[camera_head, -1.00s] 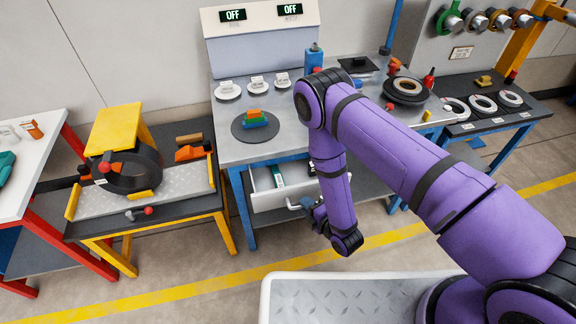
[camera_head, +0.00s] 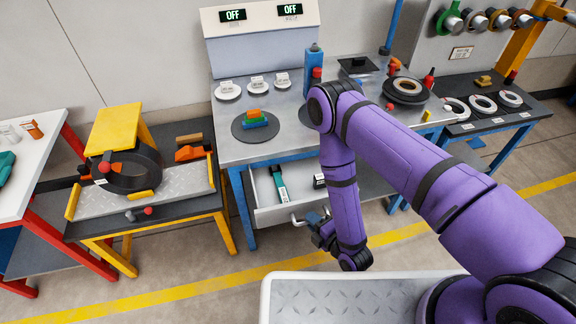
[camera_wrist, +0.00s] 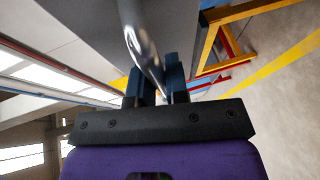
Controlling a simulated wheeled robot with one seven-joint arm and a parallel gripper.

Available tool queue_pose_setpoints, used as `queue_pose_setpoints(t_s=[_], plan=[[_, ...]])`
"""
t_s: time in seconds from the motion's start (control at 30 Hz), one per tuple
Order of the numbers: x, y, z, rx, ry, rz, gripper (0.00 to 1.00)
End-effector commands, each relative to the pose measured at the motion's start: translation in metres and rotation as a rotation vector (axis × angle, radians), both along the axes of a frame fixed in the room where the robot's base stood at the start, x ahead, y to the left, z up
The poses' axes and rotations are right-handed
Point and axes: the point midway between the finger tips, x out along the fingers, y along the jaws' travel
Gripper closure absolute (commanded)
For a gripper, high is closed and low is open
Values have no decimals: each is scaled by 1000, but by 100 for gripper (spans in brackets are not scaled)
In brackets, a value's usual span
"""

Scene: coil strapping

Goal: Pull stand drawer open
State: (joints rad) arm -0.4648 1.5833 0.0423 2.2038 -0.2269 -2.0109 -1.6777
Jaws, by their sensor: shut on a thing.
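The stand drawer (camera_head: 274,217) is the pale drawer under the steel work table (camera_head: 233,147). In the head view my arm hides the right part of the drawer.
A yellow-legged stand (camera_head: 88,212) with a dark coil (camera_head: 131,174) is at left. The floor between the stand and my base is clear.

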Motion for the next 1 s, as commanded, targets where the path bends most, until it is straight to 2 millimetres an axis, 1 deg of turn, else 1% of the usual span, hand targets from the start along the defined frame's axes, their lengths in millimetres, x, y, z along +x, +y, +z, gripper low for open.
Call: queue_pose_setpoints(t_s=[0.03, 0.23, 0.47, 0.8, 0.97, 1.0], plan=[[-4, -4, -4, -6, 11, -7, 100], [-17, -9, -7, -14, 23, -5, 100], [-27, -11, -3, -5, 8, -9, 100], [-48, -15, -4, -9, 8, -1, 100], [-53, -17, -3, -9, 6, -1, 100], [-53, -16, -3, -9, 4, -1, 78]])
